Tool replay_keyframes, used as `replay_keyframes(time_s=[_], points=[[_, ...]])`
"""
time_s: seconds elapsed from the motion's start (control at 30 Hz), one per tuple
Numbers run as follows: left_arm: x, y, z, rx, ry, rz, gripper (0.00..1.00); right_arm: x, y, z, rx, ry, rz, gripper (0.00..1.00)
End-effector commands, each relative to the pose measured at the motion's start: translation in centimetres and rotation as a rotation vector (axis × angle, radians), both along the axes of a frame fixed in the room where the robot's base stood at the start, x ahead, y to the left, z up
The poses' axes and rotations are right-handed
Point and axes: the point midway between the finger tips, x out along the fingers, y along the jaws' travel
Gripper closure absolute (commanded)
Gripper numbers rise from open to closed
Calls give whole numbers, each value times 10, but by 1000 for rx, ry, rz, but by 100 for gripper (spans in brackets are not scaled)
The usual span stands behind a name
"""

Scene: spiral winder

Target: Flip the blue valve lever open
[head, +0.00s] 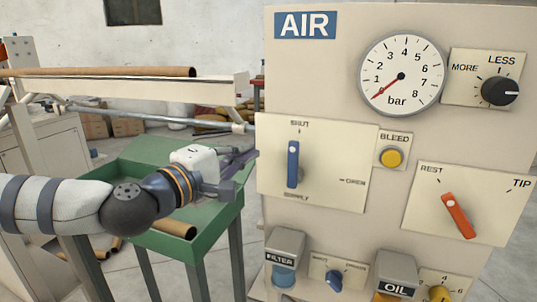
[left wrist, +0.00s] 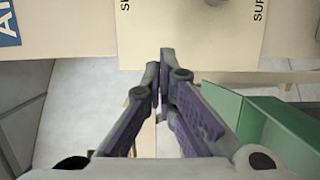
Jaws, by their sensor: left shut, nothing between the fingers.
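The blue valve lever (head: 293,165) stands upright on a cream plate (head: 340,185) in the head view. Its upper end points to the SHUT mark; OPEN is marked to the right and SUPPLY below. My left gripper (head: 250,160) is left of the plate's left edge, apart from the lever. In the left wrist view its fingers (left wrist: 160,64) are together and empty, pointing toward the plate (left wrist: 190,30). The lever does not show in the wrist view. My right gripper is not in view.
The AIR panel (head: 340,70) also carries a gauge (head: 402,75) with its needle near the low end, a black knob (head: 500,91), a yellow BLEED button (head: 391,157) and an orange lever (head: 458,215). A green tray stand (head: 205,260) is beneath my left arm.

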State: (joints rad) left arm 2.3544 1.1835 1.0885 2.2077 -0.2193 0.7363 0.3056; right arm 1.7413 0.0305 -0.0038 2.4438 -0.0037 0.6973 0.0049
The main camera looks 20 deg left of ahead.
Motion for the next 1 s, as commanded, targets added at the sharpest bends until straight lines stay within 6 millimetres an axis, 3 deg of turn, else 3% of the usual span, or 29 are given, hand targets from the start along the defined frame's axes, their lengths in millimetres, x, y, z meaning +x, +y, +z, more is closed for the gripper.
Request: replay_keyframes(time_s=[0.1,0.37,1.0], points=[[20,-11,-1,1,3,-5,100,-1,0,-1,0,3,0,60],[17,-43,0,0,1,-2,100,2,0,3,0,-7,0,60],[18,-48,6,45,-4,0,100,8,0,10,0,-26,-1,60]])
